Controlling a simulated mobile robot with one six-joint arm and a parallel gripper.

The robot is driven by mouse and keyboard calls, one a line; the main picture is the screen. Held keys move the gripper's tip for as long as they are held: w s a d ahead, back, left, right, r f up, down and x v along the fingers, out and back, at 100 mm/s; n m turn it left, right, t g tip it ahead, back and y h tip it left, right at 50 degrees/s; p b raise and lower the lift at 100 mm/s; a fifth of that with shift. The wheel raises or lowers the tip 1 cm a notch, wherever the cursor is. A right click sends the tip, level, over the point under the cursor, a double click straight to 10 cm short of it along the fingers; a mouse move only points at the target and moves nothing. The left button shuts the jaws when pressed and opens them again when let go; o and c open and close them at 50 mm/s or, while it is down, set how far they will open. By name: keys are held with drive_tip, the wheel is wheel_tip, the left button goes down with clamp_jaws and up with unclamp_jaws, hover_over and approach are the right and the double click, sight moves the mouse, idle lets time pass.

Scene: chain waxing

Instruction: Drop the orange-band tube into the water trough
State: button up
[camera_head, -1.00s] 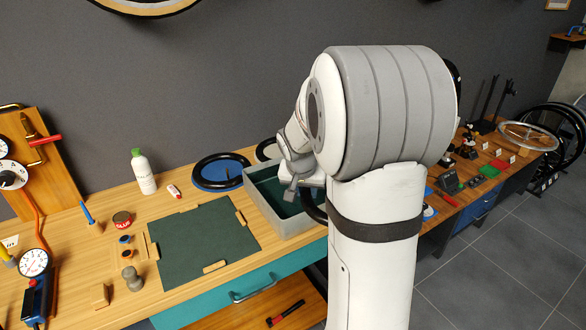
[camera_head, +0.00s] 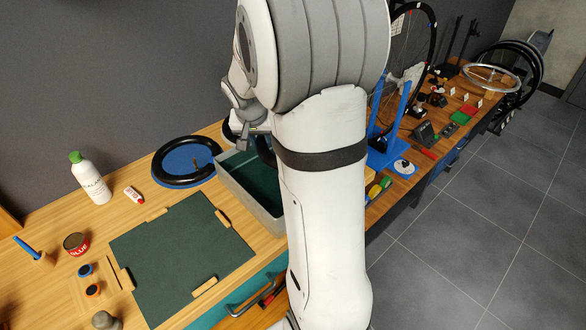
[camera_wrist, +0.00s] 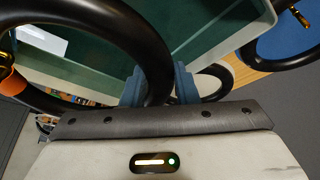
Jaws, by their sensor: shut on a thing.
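My gripper (camera_wrist: 159,72) is shut on a black tube (camera_wrist: 150,45), which hangs as a large ring across the left of the wrist view. An orange band (camera_wrist: 9,76) shows on this tube at the left edge. The water trough (camera_head: 252,202) is a grey box with a dark green inside, on the bench just left of my arm. In the wrist view the trough (camera_wrist: 242,37) lies behind the held tube. In the head view my arm hides most of the gripper, the tube and the trough's right side. I cannot tell the tube's height over the trough.
Another black tube (camera_head: 157,171) lies on a blue round mat (camera_head: 187,161) left of the trough. A dark green mat (camera_head: 180,255) with wooden corner blocks lies in front of it. A white bottle with green cap (camera_head: 90,180) stands further left. A blue stand (camera_head: 386,150) is right of my arm.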

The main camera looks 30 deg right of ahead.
drive_tip(key=shift+f+b, duration=1.05)
drive_tip(key=shift+f, duration=0.95)
drive_tip(key=o, duration=1.1)
drive_tip(key=shift+s, duration=0.1)
drive_tip(key=v, duration=0.8)
drive_tip(key=shift+b, duration=0.35)
